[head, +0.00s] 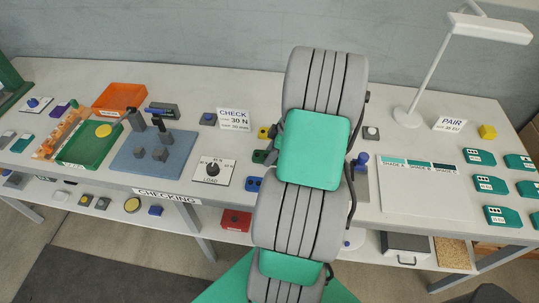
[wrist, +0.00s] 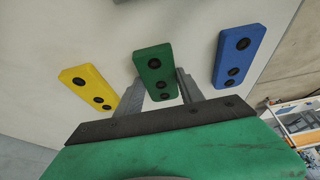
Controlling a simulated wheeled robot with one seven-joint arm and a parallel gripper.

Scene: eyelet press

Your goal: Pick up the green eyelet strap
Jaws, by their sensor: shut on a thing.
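The green eyelet strap (wrist: 155,70), a flat bar with several dark eyelets, lies between the two grey fingers of my gripper (wrist: 159,80) in the wrist view. The fingers are shut on its sides near its lower end. I cannot tell whether it touches the table or is just off it. In the head view, part of the green strap (head: 259,156) shows left of my arm, and my gripper is hidden behind the arm. A yellow strap (wrist: 88,85) lies to its left and a blue strap (wrist: 238,55) to its right in the wrist view, both apart from the fingers.
On the table (head: 385,240) left of my arm stand a LOAD dial plate (head: 212,173), a CHECK 30 N sign (head: 235,118) and a blue fixture board (head: 135,165). A white lamp (head: 435,70), a shade card (head: 425,190) and several teal boxes (head: 490,184) are at the right.

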